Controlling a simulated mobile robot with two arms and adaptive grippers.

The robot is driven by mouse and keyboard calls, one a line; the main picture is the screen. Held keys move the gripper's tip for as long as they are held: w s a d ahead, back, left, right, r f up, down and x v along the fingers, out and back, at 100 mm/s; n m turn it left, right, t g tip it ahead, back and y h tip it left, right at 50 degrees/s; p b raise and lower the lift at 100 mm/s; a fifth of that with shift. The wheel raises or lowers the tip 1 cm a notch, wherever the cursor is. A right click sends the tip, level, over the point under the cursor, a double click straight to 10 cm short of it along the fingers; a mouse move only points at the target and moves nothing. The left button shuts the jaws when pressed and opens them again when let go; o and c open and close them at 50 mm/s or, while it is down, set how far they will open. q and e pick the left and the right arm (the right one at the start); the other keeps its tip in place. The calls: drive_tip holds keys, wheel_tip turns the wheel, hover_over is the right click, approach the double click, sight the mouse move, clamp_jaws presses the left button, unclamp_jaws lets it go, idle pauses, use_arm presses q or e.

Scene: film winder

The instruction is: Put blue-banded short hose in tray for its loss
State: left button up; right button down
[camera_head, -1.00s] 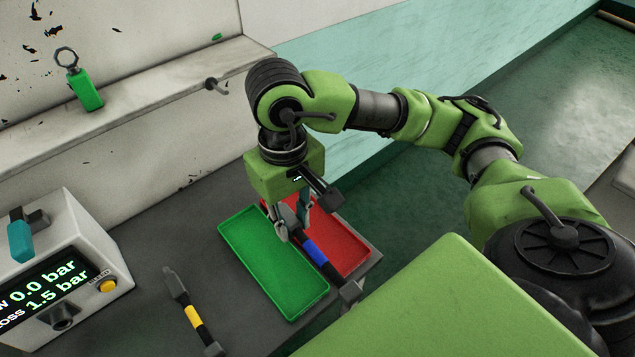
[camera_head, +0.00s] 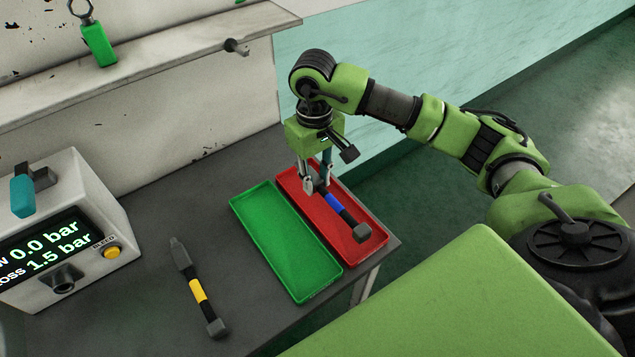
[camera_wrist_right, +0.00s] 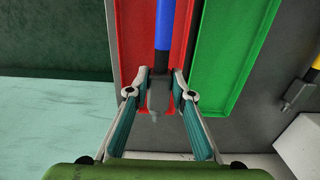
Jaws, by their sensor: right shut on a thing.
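The blue-banded short hose (camera_head: 337,205) is black with a blue band and a dark block end. My right gripper (camera_head: 316,187) is shut on its far end, which shows between the fingers in the right wrist view (camera_wrist_right: 158,92). The hose is over the red tray (camera_head: 370,245), lengthwise along it; I cannot tell if it touches the floor of the tray. The empty green tray (camera_head: 285,245) lies just left of the red one. The tester (camera_head: 60,235) reads 0.0 bar and loss 1.5 bar. My left gripper is out of view.
A yellow-banded hose (camera_head: 198,290) lies on the grey bench left of the green tray. A shelf (camera_head: 150,60) with a green tagged block (camera_head: 99,45) runs along the back wall. The bench ends just right of the red tray.

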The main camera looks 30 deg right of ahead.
sight(317, 197)
drive_tip(key=shift+w+d+f, duration=0.3)
drive_tip(key=shift+w+f, duration=0.15)
drive_tip(key=shift+f, duration=0.15)
drive_tip(key=shift+w+d+f, duration=0.3)
drive_tip(key=shift+w+f, duration=0.1)
drive_tip(key=shift+f, duration=0.2)
drive_tip(key=shift+w+d+f+p, duration=0.1)
drive_tip(key=shift+f+p, duration=0.25)
drive_tip(key=shift+p, duration=0.05)
wheel_tip(317, 197, down, 3)
drive_tip(key=shift+r+p, duration=0.2)
drive_tip(key=shift+p, duration=0.35)
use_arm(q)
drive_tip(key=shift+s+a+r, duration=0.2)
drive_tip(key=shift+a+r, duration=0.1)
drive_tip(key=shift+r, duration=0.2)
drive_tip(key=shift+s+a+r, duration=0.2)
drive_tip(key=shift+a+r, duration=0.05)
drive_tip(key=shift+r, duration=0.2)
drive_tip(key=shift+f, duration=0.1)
use_arm(e)
drive_tip(key=shift+f, duration=0.1)
drive_tip(key=shift+f+b, duration=0.15)
drive_tip(key=shift+b, duration=0.15)
drive_tip(key=c, duration=1.8)
unclamp_jaws()
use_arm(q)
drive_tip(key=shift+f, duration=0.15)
